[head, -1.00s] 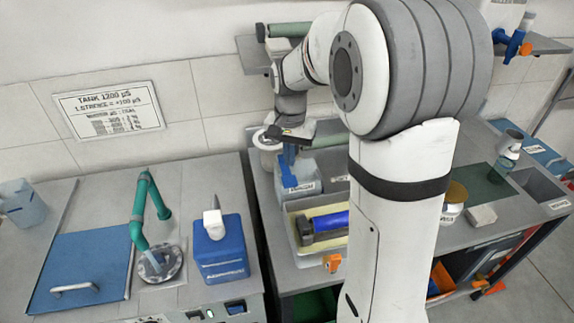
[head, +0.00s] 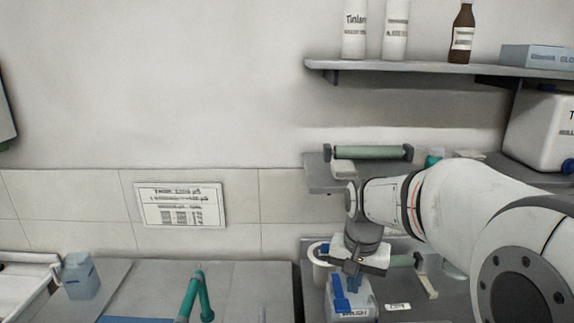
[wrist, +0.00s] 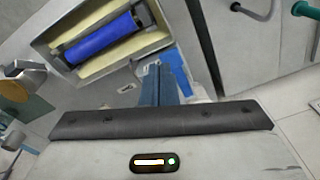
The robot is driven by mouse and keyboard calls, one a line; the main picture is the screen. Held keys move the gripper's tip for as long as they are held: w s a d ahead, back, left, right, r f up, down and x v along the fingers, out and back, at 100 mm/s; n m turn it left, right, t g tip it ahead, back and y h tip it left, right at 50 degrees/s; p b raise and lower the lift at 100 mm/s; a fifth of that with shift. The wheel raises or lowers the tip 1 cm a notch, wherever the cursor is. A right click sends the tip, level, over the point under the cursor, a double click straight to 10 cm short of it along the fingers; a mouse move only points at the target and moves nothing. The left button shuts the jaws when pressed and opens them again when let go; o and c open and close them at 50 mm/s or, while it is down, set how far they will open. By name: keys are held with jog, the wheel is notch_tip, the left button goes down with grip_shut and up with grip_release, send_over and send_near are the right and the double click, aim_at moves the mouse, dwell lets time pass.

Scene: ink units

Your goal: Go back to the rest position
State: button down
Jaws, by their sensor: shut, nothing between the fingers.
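My gripper (head: 346,294) hangs from the wrist of my arm, pointing down at the lower right of the head view. Its blue fingers are closed together with nothing held. In the head view it is in front of or over a pale blue labelled container (head: 362,311); I cannot tell whether they touch.
A green roller (head: 372,152) lies on a small ledge by the wall. A long shelf (head: 430,68) with bottles runs above. A green tap (head: 196,292) rises at the lower middle. A blue-grey jug (head: 80,277) stands at the left. A white canister (head: 540,130) stands at right.

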jog(key=s+n+t, duration=0.2)
jog(key=s+n, duration=0.2)
jog(key=s, duration=1.1)
jog(key=shift+s+r, duration=0.3)
jog(key=shift+s, duration=0.05)
jog(key=shift+d, duration=0.1)
